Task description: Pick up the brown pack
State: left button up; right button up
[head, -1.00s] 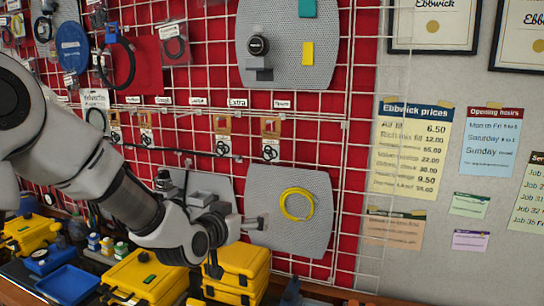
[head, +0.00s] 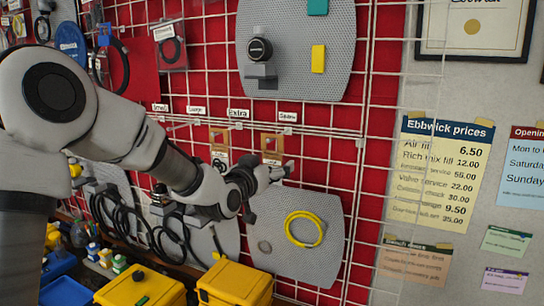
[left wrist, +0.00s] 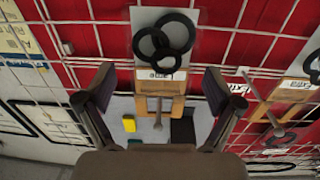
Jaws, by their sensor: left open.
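A brown pack (head: 272,147) with a cardboard header hangs on the red grid wall, its lower part hidden behind my left gripper (head: 275,185) in the head view. In the left wrist view this pack (left wrist: 160,105) appears upside down, with black rings (left wrist: 165,40) on its pale card. My left gripper (left wrist: 160,88) is open, with one finger on each side of the pack's header and visible gaps to both. A similar brown-topped pack (head: 219,140) hangs to the left, and also shows at the right of the left wrist view (left wrist: 298,92). My right gripper is out of view.
A grey board (head: 325,235) with a yellow coil (head: 303,229) is just below my left gripper. Another grey board (head: 335,50) is above. Yellow cases (head: 235,283) stand below. Black hoses hang beneath my arm.

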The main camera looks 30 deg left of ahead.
pick_arm(q)
jog(key=shift+w+a+f, duration=0.1)
jog(key=shift+w+f, duration=0.2)
jog(key=shift+w, duration=0.3)
jog(key=shift+w+f, duration=0.25)
jog(key=shift+w, duration=0.3)
jog(key=shift+s+r, duration=0.5)
jog(key=shift+s, duration=0.4)
jog(key=c, duration=1)
jog(key=shift+w+f, duration=0.15)
jog(key=shift+w, duration=0.3)
jog(key=shift+c, duration=0.2)
